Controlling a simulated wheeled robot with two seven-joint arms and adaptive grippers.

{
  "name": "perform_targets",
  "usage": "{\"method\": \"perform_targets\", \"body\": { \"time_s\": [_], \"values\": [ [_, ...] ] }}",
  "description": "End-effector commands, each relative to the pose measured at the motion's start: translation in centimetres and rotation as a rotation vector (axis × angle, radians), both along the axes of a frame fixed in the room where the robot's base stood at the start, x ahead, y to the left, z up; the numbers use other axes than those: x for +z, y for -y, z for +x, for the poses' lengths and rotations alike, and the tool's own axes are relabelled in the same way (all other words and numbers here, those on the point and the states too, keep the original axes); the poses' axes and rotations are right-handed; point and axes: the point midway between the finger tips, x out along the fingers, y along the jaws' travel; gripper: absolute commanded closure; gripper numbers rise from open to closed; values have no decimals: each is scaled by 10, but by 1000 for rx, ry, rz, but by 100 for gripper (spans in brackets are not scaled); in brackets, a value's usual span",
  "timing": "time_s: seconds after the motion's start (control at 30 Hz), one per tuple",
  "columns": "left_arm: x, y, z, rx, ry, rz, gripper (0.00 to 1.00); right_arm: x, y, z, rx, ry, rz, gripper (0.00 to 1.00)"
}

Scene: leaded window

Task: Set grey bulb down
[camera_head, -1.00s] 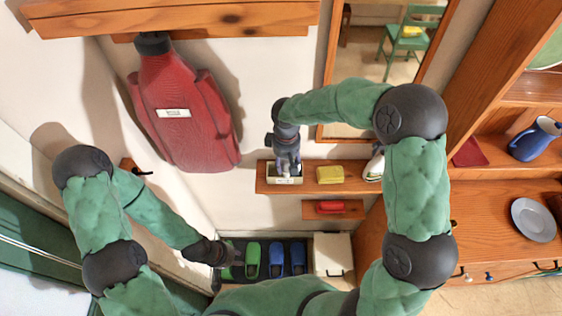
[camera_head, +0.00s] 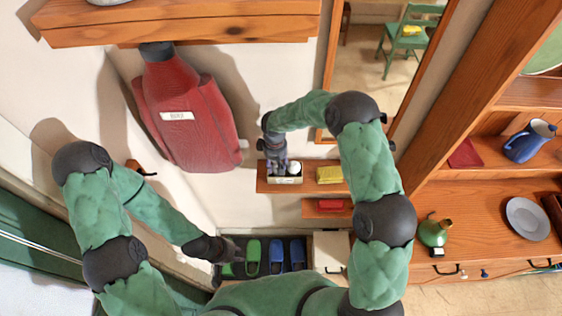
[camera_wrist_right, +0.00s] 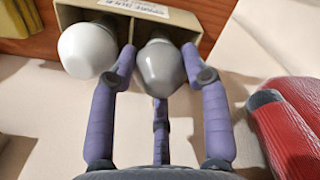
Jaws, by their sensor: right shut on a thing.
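The grey bulb (camera_wrist_right: 160,68) sits between the fingers of my right gripper (camera_wrist_right: 160,60) in the right wrist view, its base end toward a cream box (camera_wrist_right: 190,18) with a printed label. How far it is inside the box I cannot tell. A white bulb (camera_wrist_right: 88,50) is beside it at the same box. In the head view my right gripper (camera_head: 277,163) is at the box (camera_head: 286,181) on the wooden shelf, left of the white bulb (camera_head: 295,168). My left gripper (camera_head: 222,251) is low by the slipper tray; its fingers are too small to read.
The shelf (camera_head: 263,183) also holds a yellow item (camera_head: 330,175); a red item (camera_head: 330,205) lies on a lower ledge. A red garment (camera_head: 190,115) hangs left of my right gripper. Several slippers stand in a dark tray (camera_head: 265,241). A green jug (camera_head: 433,232) stands on the right counter.

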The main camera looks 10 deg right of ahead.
Motion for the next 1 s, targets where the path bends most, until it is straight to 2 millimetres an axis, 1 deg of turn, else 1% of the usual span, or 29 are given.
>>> {"method": "perform_targets", "body": {
  "time_s": [0.3, 0.5, 0.53, 0.57, 0.87, 1.0],
  "values": [
    [1, 0, 0, 0, 0, 0, 70, -4, 0, 0, -1, 1, -1, 77],
    [-5, 0, 0, 0, 0, 0, 70, -9, 0, 0, 0, 1, -1, 77],
    [-4, 0, 0, 0, 0, 0, 70, -8, 0, 0, 0, 0, 0, 44],
    [-4, 0, 0, 0, 0, 0, 70, -8, 0, 0, 0, 0, 0, 42],
    [-3, 0, 0, 0, 0, 0, 70, -7, 0, 0, 0, 0, 0, 42],
    [2, 0, 0, 0, 0, 0, 70, -2, 0, 0, 0, 0, 0, 42]
  ]
}}
